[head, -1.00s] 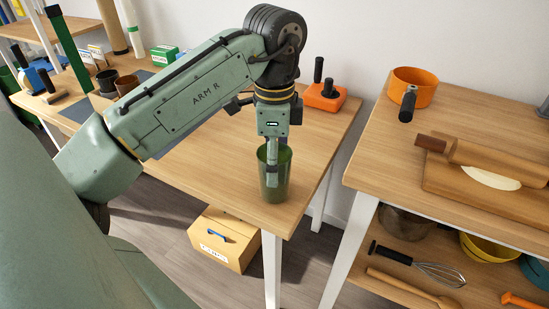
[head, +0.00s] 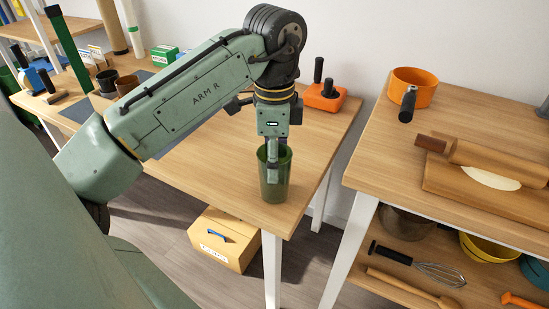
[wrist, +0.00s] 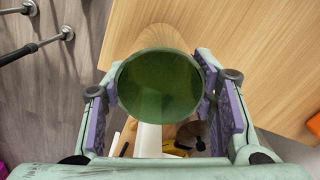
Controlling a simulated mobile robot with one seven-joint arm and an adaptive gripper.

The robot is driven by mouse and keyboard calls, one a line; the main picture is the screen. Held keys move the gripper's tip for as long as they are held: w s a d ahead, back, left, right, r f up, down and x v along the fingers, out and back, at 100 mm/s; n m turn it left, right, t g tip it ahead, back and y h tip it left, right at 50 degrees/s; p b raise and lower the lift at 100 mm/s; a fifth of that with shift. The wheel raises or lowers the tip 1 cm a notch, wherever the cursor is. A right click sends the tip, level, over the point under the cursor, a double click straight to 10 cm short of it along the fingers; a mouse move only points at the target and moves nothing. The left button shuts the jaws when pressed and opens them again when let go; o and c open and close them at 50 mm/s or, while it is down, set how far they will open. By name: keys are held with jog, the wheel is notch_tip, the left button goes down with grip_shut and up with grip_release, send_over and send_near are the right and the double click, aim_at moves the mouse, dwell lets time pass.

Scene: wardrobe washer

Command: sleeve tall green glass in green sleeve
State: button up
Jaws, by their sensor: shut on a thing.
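A tall, translucent dark green glass (head: 275,182) is upright at the near right corner of the wooden table. My gripper (head: 273,152) points straight down over it and is shut on it near the rim. In the wrist view the round green glass (wrist: 158,88) sits between the two purple finger pads of my gripper (wrist: 160,100), one on each side. I cannot tell whether its base touches the tabletop. I cannot make out a separate green sleeve with certainty in either view.
The wooden table (head: 315,140) is mostly bare around the glass. An orange block with black handles (head: 326,95) stands behind. Dark and brown cups (head: 127,86) stand far left.

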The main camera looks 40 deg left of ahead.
jog(key=shift+r+p, duration=3)
jog(key=shift+r, duration=0.1)
jog(key=shift+c, duration=0.4)
jog(key=shift+f, duration=0.1)
